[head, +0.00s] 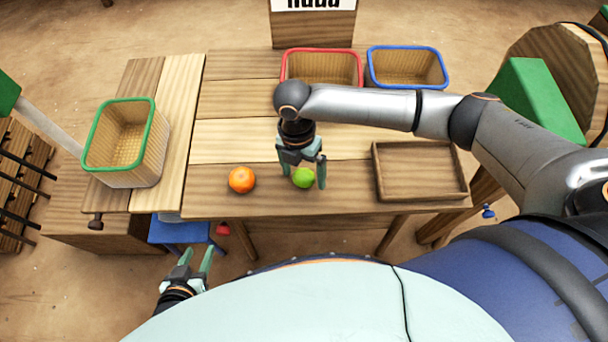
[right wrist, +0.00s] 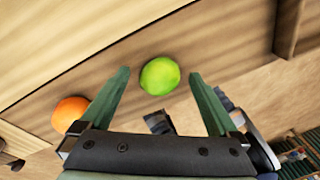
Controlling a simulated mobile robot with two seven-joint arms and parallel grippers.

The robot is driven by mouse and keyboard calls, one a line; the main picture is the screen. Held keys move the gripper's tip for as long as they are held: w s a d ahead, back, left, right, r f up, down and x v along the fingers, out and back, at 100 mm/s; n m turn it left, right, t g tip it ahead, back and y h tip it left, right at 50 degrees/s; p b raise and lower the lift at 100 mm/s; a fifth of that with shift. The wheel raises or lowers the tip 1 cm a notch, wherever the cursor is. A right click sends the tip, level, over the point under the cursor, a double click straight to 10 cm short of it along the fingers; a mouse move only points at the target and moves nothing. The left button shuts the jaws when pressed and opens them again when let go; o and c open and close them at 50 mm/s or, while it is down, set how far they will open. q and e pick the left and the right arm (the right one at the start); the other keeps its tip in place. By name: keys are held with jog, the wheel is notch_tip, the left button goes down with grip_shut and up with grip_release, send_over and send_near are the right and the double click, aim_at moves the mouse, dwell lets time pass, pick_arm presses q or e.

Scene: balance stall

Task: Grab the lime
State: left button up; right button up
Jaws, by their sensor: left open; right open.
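The green lime (head: 303,178) lies on the wooden table near its front edge. My right gripper (head: 302,180) is open above it, with its fingers on either side of the lime in the head view. In the right wrist view the lime (right wrist: 160,76) shows just beyond and between the two open fingertips (right wrist: 158,74), and I see no contact. My left gripper (head: 199,257) is open and empty, low in front of the table at the left.
An orange (head: 242,180) lies left of the lime. A wooden tray (head: 376,175) is on the right. Red-rimmed (head: 320,51) and blue-rimmed (head: 405,48) baskets stand at the back, a green-rimmed basket (head: 90,150) at the left. The table middle (head: 235,140) is clear.

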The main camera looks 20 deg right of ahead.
jog(key=shift+c, duration=0.3)
jog(key=c, duration=1.4)
jog(key=shift+r, duration=0.2)
